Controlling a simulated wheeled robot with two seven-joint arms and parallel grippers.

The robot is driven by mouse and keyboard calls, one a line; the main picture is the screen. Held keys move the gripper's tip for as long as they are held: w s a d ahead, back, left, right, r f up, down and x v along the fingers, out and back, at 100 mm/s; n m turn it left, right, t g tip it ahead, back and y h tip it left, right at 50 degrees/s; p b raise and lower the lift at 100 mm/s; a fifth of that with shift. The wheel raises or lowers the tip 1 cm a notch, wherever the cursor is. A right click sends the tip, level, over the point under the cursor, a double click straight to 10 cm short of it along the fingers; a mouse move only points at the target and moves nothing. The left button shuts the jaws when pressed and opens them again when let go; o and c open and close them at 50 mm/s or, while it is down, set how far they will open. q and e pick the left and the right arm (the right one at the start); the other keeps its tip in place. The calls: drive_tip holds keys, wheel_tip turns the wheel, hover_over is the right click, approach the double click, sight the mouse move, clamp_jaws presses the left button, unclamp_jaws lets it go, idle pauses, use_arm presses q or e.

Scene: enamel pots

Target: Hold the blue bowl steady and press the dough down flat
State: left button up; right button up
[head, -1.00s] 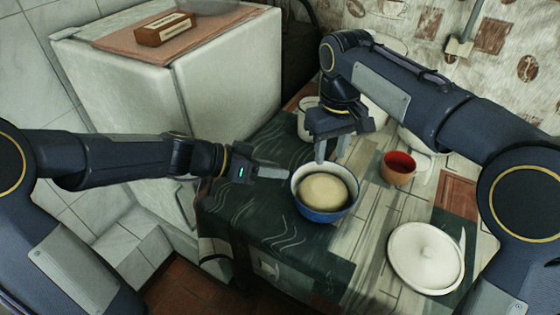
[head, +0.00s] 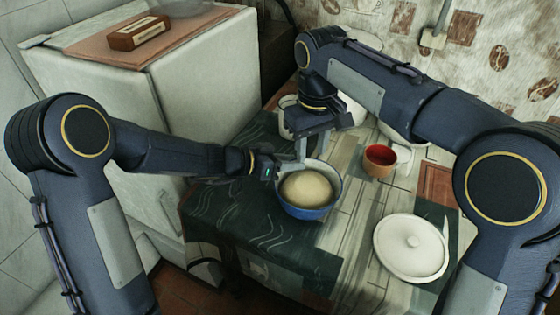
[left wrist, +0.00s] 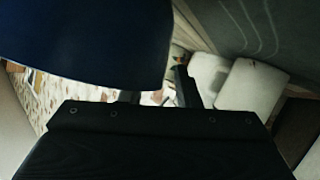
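The blue bowl (head: 305,212) stands upright on the table, and a pale round lump of dough (head: 306,189) sits in it, domed on top. My left gripper (head: 275,171) is at the bowl's left rim; its fingertips are hard to make out there. In the left wrist view the bowl's dark blue wall (left wrist: 85,40) fills the upper left and hides part of the fingers, which look apart. My right gripper (head: 312,148) points down over the bowl's back rim, its fingers apart with nothing seen between them, above and behind the dough.
A red-brown cup (head: 380,161) stands right of the bowl. A white lid (head: 411,247) lies at the front right. White pots (head: 352,108) stand behind my right gripper. The dark cloth (head: 235,208) left and front of the bowl is clear.

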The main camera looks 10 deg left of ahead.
sight(307, 184)
use_arm(q)
clamp_jaws()
drive_tip(key=shift+f, duration=0.1)
idle(1.3)
use_arm(e)
drive_tip(key=shift+c, duration=0.8)
drive_tip(key=shift+f+n, duration=0.55)
drive_tip(key=shift+n, duration=0.15)
clamp_jaws()
drive_tip(key=shift+f, duration=3.2)
use_arm(q)
drive_tip(key=shift+f, duration=0.1)
